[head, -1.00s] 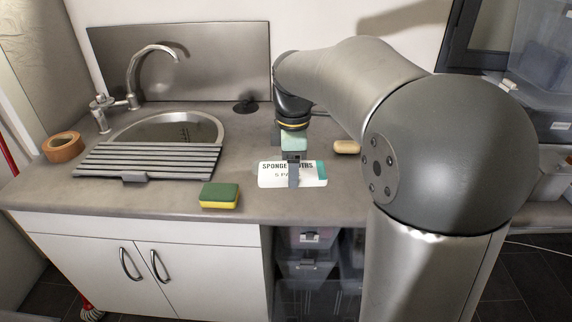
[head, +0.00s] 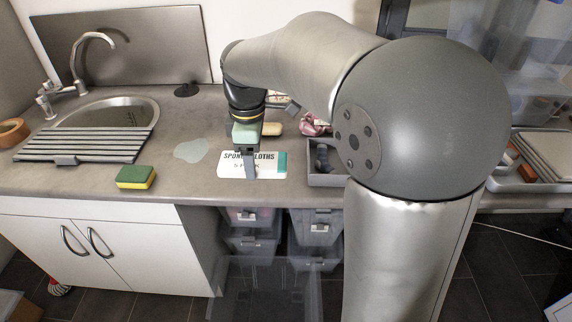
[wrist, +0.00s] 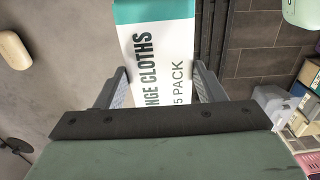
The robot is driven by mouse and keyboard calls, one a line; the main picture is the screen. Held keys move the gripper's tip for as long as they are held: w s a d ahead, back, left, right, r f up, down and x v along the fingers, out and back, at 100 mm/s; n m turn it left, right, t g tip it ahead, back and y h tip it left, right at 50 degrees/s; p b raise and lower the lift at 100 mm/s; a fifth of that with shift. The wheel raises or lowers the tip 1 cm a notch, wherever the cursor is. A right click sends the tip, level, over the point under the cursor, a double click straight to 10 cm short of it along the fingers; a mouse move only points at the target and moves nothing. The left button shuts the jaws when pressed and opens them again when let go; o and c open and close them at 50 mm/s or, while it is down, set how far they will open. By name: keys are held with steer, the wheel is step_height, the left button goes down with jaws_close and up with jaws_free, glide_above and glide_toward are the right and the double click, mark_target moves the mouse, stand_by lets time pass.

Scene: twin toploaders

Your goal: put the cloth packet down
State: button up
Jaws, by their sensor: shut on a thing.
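The cloth packet (head: 234,170) is white with a teal end and reads "sponge cloths 5 pack". It is near the front edge of the counter, in front of the pale soap bar. My gripper (head: 250,165) points down and is shut on the packet across its middle. In the wrist view the packet (wrist: 160,45) sits between the two fingers (wrist: 160,80), with its teal end at the top. I cannot tell whether its underside touches the counter.
A green-yellow sponge (head: 136,177) and a pale wet-looking patch (head: 190,150) lie left of the packet. A soap bar (head: 272,129) and pink crumpled cloth (head: 314,125) are behind. A grey tray (head: 325,180) stands close on the right. The counter's front edge is near.

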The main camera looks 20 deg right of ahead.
steer(key=w+d+f+p, duration=0.1)
steer(key=w+f, duration=0.2)
steer(key=w, duration=0.1)
steer(key=w+d+f+p, duration=0.1)
steer(key=w+d+f, duration=0.1)
steer(key=w+f, duration=0.1)
steer(key=w+d+f+p, duration=0.1)
steer(key=w+d+f, duration=0.1)
steer(key=w, duration=0.3)
steer(key=shift+f, duration=0.5)
steer(key=shift+w+d+f, duration=0.15)
steer(key=shift+w+f, duration=0.15)
steer(key=shift+f, duration=1.7)
steer(key=shift+f, duration=0.2)
steer(key=o, duration=1)
steer(key=shift+r, duration=0.15)
